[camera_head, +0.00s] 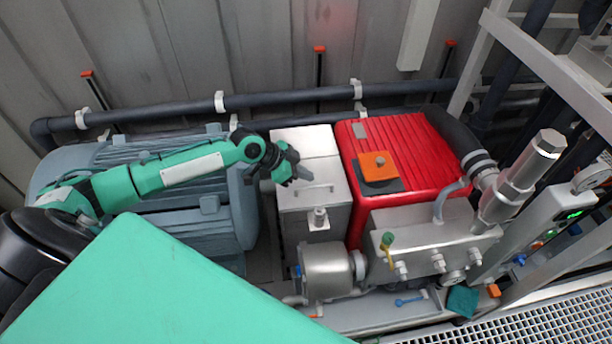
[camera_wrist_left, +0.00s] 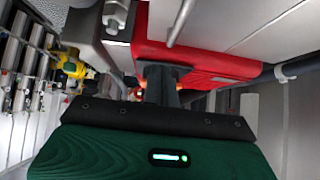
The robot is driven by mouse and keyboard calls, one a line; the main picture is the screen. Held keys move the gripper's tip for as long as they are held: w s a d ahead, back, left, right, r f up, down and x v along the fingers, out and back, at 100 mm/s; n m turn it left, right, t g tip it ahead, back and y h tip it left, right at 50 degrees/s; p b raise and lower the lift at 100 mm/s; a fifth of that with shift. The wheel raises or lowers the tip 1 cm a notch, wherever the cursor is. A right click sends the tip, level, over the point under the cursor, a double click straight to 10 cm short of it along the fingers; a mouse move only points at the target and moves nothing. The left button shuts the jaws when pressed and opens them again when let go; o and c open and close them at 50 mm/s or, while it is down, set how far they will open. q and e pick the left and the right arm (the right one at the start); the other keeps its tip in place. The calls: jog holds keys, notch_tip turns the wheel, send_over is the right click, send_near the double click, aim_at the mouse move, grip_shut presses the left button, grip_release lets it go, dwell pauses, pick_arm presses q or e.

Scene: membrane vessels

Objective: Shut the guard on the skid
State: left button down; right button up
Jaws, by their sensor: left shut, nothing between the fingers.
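A pale grey metal box guard (camera_head: 312,196) stands on the skid between the blue-grey motor and the red housing. A thin bar handle (camera_head: 317,188) runs across its upper panel. That panel looks nearly flat on the box; I cannot tell whether it is fully down. My left gripper (camera_head: 304,173) reaches in from the left over the guard, close to the handle. Its fingers are shut with nothing between them. In the left wrist view the shut dark fingers (camera_wrist_left: 160,82) point at the red housing. Whether they touch anything is unclear. My right gripper is out of view.
The red ribbed housing (camera_head: 410,150) carries an orange block (camera_head: 379,166). The ribbed motor (camera_head: 205,225) lies under my left arm. A steel pump head (camera_head: 328,270) and a valve block (camera_head: 435,235) stand in front. A dark pipe (camera_head: 270,99) runs along the back wall.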

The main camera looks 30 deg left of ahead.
pick_arm(q)
jog(key=s+b+v, duration=0.1)
jog(key=b+v, duration=0.1)
jog(key=v, duration=0.6)
jog(key=shift+d, duration=0.3)
jog(key=shift+n+g+y, duration=0.4)
jog(key=shift+g+y, duration=0.1)
jog(key=shift+g, duration=0.1)
jog(key=s+d+f, duration=0.3)
jog(key=s+d, duration=0.1)
jog(key=s+d+f, duration=0.3)
jog(key=s+d, duration=0.1)
jog(key=s+d+f, duration=0.3)
jog(key=d, duration=0.2)
jog(key=shift+s+f, duration=0.15)
jog(key=shift+s, duration=0.25)
jog(key=s+a+f+n+g+y, duration=0.1)
jog(key=s+a+n+y, duration=0.1)
jog(key=s+n+y, duration=0.3)
jog(key=s+a+n+y, duration=0.1)
jog(key=s+a+n, duration=0.15)
jog(key=s, duration=0.55)
notch_tip(320, 180, down, 32)
jog(key=d+g, duration=0.1)
jog(key=s+a+f+g, duration=0.1)
jog(key=s+a+f, duration=0.2)
jog(key=s+f, duration=1.6)
jog(key=shift+a, duration=0.2)
